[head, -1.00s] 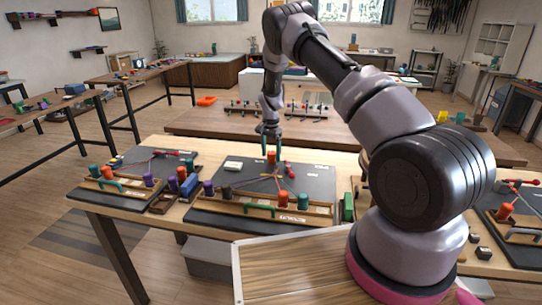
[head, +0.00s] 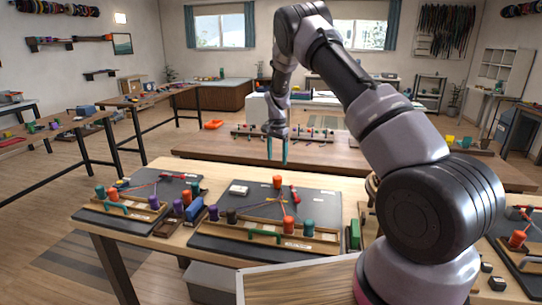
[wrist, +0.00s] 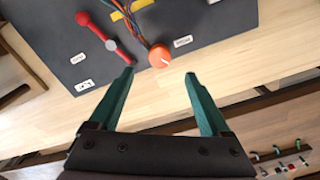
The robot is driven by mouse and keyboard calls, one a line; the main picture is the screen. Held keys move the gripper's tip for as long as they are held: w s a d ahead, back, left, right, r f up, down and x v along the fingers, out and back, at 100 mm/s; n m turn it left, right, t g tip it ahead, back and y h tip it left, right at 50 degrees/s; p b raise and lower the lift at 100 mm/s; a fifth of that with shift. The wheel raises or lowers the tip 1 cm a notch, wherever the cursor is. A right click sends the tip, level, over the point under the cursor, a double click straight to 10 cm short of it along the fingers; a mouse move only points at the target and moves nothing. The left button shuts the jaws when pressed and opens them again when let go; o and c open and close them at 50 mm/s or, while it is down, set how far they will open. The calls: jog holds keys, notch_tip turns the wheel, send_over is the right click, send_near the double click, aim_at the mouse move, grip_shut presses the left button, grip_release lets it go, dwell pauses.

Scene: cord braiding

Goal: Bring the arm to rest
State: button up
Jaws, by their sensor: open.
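My gripper (head: 277,150) is open and empty, with two teal fingers pointing down, above the far edge of the table. In the wrist view its fingers (wrist: 160,77) are spread apart with nothing between them. Below it, a dark braiding board (head: 310,205) lies on the light wood table (head: 345,175). An orange spool (head: 278,182) stands near the board's far edge and also shows in the wrist view (wrist: 160,56), just beyond the fingertips. A red clip-like piece (wrist: 104,37) lies beside it. Several cords (head: 272,205) run across the board.
A second board (head: 150,190) with spools lies to the left, and another stands at the right edge (head: 520,245). A green block (head: 354,235) sits beside the middle board. A brown table (head: 220,147) with small racks stands behind. The air around my gripper is clear.

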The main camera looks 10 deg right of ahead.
jog(key=s+d+r+n+t+y, duration=0.1)
jog(key=s+d+r, duration=0.1)
jog(key=s+r, duration=0.6)
jog(key=s+d+r+t, duration=0.1)
jog(key=s+r, duration=0.2)
jog(key=r, duration=0.9)
jog(key=s+d+r+n+t+y, duration=0.1)
jog(key=s+d+r, duration=0.1)
jog(key=s+r, duration=0.6)
jog(key=s+r+n+t, duration=0.2)
jog(key=s+r, duration=0.1)
jog(key=s, duration=0.8)
jog(key=s+d+r+n+t, duration=0.1)
jog(key=s+r, duration=0.3)
jog(key=s, duration=0.8)
jog(key=shift+s+r+n+t, duration=0.25)
jog(key=shift+n+t, duration=0.15)
jog(key=shift+t, duration=0.2)
